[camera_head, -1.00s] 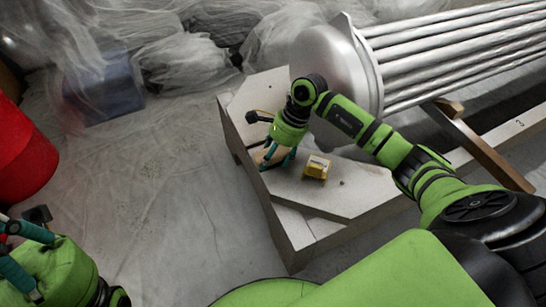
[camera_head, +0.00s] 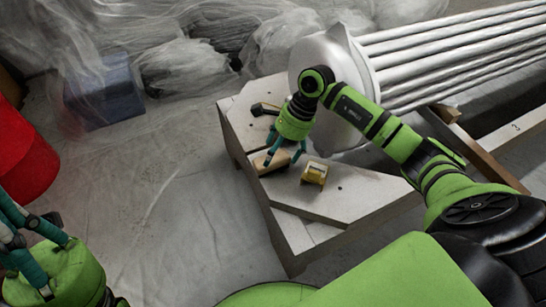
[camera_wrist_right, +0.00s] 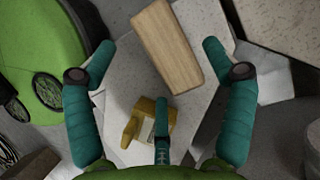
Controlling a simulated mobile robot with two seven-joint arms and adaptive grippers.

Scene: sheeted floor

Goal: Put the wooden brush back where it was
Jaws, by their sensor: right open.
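The wooden brush (camera_head: 272,163) shows as a light wooden block lying on the near left part of the pale stepped platform (camera_head: 335,201). In the right wrist view the brush (camera_wrist_right: 167,48) lies flat, slightly tilted in the picture; no bristles show. My right gripper (camera_head: 284,155) is open just above the brush. In the wrist view its teal fingers (camera_wrist_right: 160,55) are spread either side of the brush, with nothing held. My left gripper (camera_head: 28,238) is at the lower left edge, away from the platform; its fingertips are partly cut off or overlapped.
A small yellow object (camera_head: 314,173) sits right of the brush, close to it; it also shows in the wrist view (camera_wrist_right: 133,128). A dark-ended tool (camera_head: 265,109) lies at the platform's back left. A large metal tube bundle (camera_head: 455,50) fills the back right. A red container (camera_head: 25,150) stands left.

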